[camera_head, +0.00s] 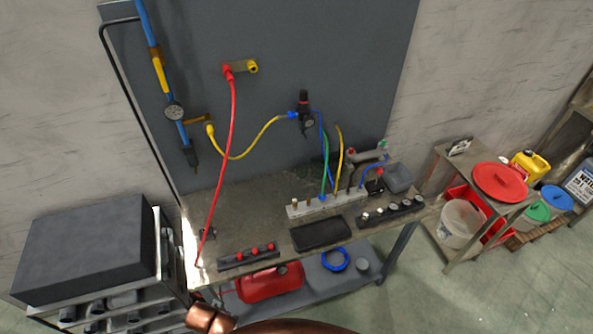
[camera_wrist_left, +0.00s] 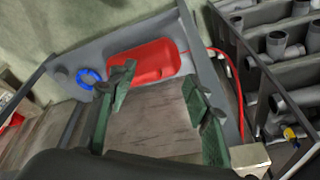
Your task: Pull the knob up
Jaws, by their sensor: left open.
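A small black regulator (camera_head: 303,98) with a knob on top is mounted on the grey back panel, right of its middle. A round gauge sits at its lower right, and a blue fitting with a yellow hose is on its left. I cannot tell whether the knob is up or down. My left gripper (camera_wrist_left: 160,82) shows in the left wrist view with its two green fingers apart and nothing between them. It points down over the bench area, away from the regulator, which that view does not show. My right gripper is not in view.
The workbench (camera_head: 250,205) carries a valve manifold (camera_head: 325,202), a black tray (camera_head: 320,233) and strips with knobs. A red hose (camera_head: 222,165) hangs in front of the panel. A red canister (camera_head: 270,283) lies on the lower shelf. A dark box (camera_head: 90,247) stands at left.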

